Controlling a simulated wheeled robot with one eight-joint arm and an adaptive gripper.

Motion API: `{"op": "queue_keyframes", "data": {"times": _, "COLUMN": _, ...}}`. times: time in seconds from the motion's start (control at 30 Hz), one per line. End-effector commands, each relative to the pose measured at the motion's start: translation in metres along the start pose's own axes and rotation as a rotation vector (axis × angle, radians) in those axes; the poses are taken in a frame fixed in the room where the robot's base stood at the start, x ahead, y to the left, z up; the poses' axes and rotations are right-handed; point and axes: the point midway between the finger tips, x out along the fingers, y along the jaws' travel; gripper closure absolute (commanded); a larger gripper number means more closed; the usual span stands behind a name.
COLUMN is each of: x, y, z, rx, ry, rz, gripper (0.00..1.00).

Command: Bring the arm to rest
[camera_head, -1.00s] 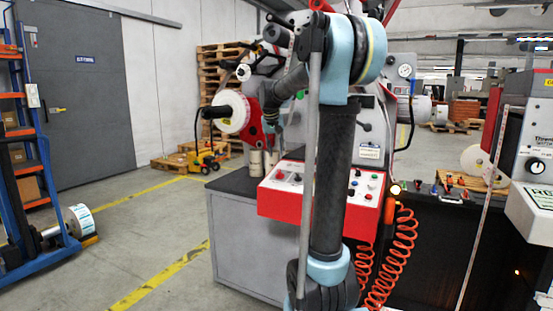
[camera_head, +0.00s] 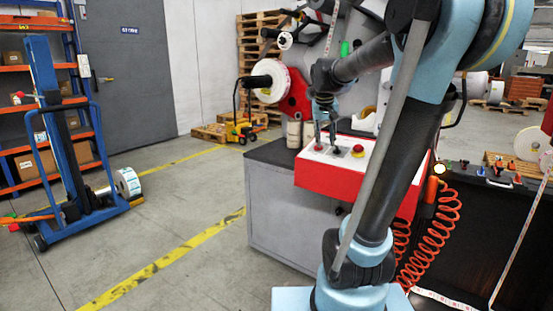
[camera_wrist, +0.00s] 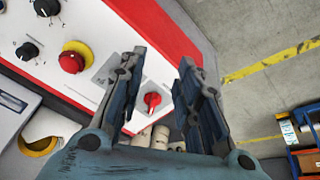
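My arm (camera_head: 395,175) stretches up from its base and bends left over a red control box (camera_head: 330,180) with a white top. My gripper (camera_head: 330,135) points down above the left part of this panel. In the wrist view my gripper (camera_wrist: 161,62) is open, its two dark fingers apart with nothing held between them. A red rotary knob (camera_wrist: 152,99) shows between the fingers. Whether the fingers touch the panel cannot be told.
A red emergency button (camera_wrist: 72,60) on a yellow ring and black knobs (camera_wrist: 28,50) are on the panel. The white reel (camera_head: 270,82) of the machine is behind my gripper. Orange coiled hoses (camera_head: 430,240) hang at right.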

Motion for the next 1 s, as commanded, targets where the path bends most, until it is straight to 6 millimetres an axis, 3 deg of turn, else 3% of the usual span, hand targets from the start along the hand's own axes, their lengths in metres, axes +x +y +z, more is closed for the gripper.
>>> {"op": "queue_keyframes", "data": {"times": 0.1, "x": 0.006, "y": 0.004, "z": 0.046, "rx": -0.007, "ry": -0.018, "rz": -0.014, "gripper": 0.69}}
{"op": "queue_keyframes", "data": {"times": 0.37, "x": 0.029, "y": 0.007, "z": 0.140, "rx": -0.023, "ry": -0.055, "rz": -0.045, "gripper": 0.69}}
{"op": "queue_keyframes", "data": {"times": 0.7, "x": 0.075, "y": 0.004, "z": 0.258, "rx": -0.045, "ry": -0.098, "rz": -0.090, "gripper": 0.69}}
{"op": "queue_keyframes", "data": {"times": 0.9, "x": 0.101, "y": -0.001, "z": 0.307, "rx": -0.056, "ry": -0.116, "rz": -0.113, "gripper": 0.69}}
{"op": "queue_keyframes", "data": {"times": 1.0, "x": 0.108, "y": -0.002, "z": 0.320, "rx": -0.060, "ry": -0.122, "rz": -0.119, "gripper": 0.69}}
